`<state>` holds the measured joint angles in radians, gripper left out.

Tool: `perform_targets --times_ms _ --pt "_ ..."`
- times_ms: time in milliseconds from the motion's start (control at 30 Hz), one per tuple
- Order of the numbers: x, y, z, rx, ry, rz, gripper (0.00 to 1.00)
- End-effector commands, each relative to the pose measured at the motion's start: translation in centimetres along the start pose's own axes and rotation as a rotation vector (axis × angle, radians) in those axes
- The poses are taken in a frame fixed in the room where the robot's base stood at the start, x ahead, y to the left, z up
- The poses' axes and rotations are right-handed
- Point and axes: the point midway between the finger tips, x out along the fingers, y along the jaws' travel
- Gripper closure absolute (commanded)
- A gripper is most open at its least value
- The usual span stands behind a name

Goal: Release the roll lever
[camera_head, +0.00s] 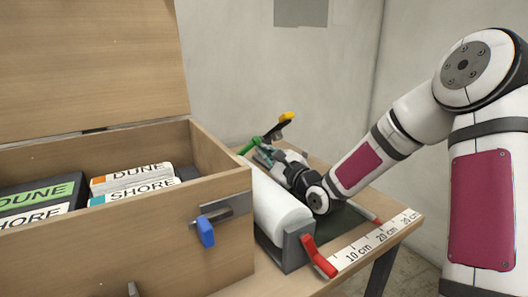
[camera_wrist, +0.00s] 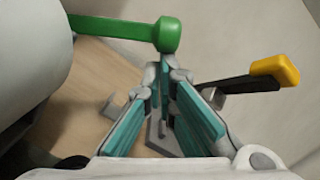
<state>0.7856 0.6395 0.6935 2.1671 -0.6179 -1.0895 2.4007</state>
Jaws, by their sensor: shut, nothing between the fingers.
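A white roll (camera_head: 278,205) lies in a grey holder (camera_head: 292,248) on the wooden table. A red lever (camera_head: 319,257) sits at the holder's near end, tilted down towards the table's front edge. A green lever (camera_head: 250,146) is at the roll's far end; its rounded knob shows at the top of the wrist view (camera_wrist: 168,35). My gripper (camera_head: 262,152) is shut and empty. In the wrist view its fingertips (camera_wrist: 166,66) meet just below the green knob; I cannot tell whether they touch it. The roll (camera_wrist: 30,55) fills the upper left there.
A black lever with a yellow tip (camera_wrist: 275,70) stands right of my fingers, also in the head view (camera_head: 286,117). An open wooden box (camera_head: 130,235) with cartons and a blue latch (camera_head: 205,231) is left. A ruler strip (camera_head: 375,243) lines the table's front.

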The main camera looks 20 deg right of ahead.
Motion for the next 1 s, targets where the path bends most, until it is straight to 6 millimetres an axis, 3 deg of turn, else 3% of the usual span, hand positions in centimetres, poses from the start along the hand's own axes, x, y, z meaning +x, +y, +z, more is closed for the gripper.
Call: perform_targets --times_ms 567,1000 --pt "0.2 -0.8 1.7 -0.147 -0.001 0.021 1.00" --pt "0.7 -1.5 5.8 -0.537 -0.002 0.074 1.00"
